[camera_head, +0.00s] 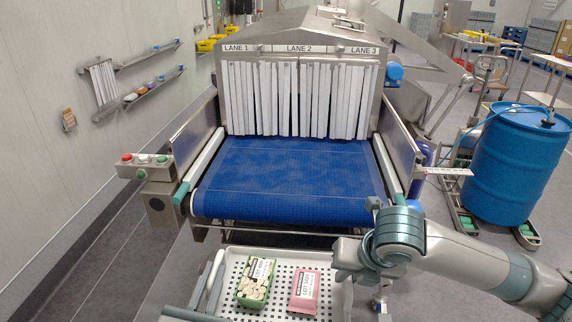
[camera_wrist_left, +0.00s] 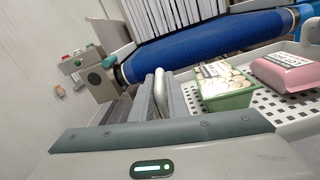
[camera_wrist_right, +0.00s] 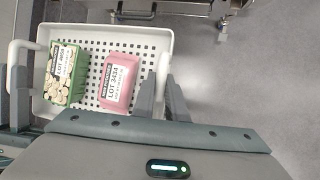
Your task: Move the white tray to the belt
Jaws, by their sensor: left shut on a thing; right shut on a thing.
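The white tray (camera_head: 282,273), with a perforated floor, is in front of the near end of the blue belt (camera_head: 285,175), apart from it in the picture. It carries a green box with a pale patterned top (camera_head: 255,281) and a pink packet (camera_head: 304,291), side by side. My left gripper (camera_head: 211,281) is shut on the tray's left handle; its fingers also show in the left wrist view (camera_wrist_left: 155,95). My right gripper is shut on the right handle, as the right wrist view (camera_wrist_right: 167,92) shows; in the head view my arm mostly hides that grip.
A tunnel with white strip curtains (camera_head: 298,100) and lane labels 1 to 3 stands over the belt's far end. Side rails flank the belt. A button box (camera_head: 147,170) is at left, a blue drum (camera_head: 513,160) at right. The visible belt surface is empty.

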